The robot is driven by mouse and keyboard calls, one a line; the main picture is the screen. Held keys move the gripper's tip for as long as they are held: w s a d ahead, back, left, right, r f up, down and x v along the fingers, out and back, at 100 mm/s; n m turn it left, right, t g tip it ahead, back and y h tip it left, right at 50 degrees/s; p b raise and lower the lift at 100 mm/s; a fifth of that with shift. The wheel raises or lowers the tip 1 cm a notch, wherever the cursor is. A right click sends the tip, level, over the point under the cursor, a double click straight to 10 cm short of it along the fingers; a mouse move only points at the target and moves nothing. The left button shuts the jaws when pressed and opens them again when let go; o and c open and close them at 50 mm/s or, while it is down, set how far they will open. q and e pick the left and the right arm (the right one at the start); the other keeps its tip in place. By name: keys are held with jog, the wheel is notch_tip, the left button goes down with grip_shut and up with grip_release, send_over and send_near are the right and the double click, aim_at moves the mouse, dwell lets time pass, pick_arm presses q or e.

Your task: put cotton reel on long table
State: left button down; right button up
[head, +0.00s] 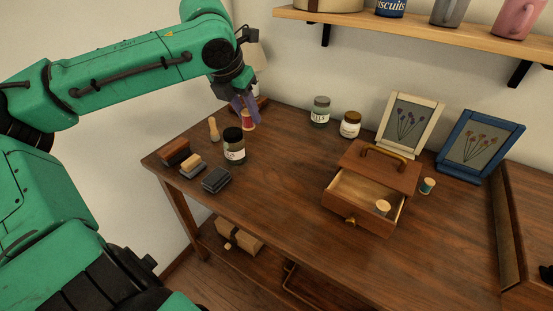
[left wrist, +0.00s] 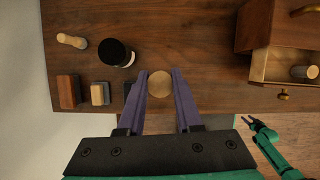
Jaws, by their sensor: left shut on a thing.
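A cotton reel (head: 248,120) with red thread and pale wooden ends is held between the purple fingers of my left gripper (head: 244,103). In the left wrist view, the reel's round wooden end (left wrist: 159,84) shows between the fingertips (left wrist: 160,76). The reel appears to be held above the long table (head: 285,180), over its left part; the exact height is hard to tell. My right gripper (left wrist: 259,124) shows only small at the lower right of the left wrist view, and its jaw opening is unclear.
Near the left end stand a black-lidded jar (head: 234,146), a wooden peg figure (head: 214,129) and several small blocks. An open-drawer box (head: 372,185) holds another reel (head: 383,207). A teal reel (head: 427,186) stands beside it. The table's middle is clear.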

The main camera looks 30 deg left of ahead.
aim_at(244, 119)
pick_arm(q)
notch_tip(244, 119, down, 4)
jog(key=shift+s+r+b, duration=0.15)
jog(key=shift+r+b, duration=0.05)
jog(key=shift+b, duration=0.4)
pick_arm(e)
notch_tip(244, 119, down, 4)
jog(key=s+b, duration=0.2)
pick_arm(q)
jog(key=f+b, duration=0.1)
jog(key=f, duration=0.4)
jog(key=f+b, duration=0.1)
jog(key=f, duration=0.4)
jog(key=f+b, duration=0.1)
jog(key=f, duration=0.5)
jog(key=shift+w, duration=0.35)
jog(key=shift+r, duration=0.15)
pick_arm(e)
jog(key=w+a+r, duration=0.1)
jog(key=w, duration=0.7)
jog(key=shift+w+a, duration=0.25)
jog(key=shift+w, duration=0.05)
jog(key=shift+r, duration=0.1)
pick_arm(q)
jog(key=c, duration=0.6)
grip_release()
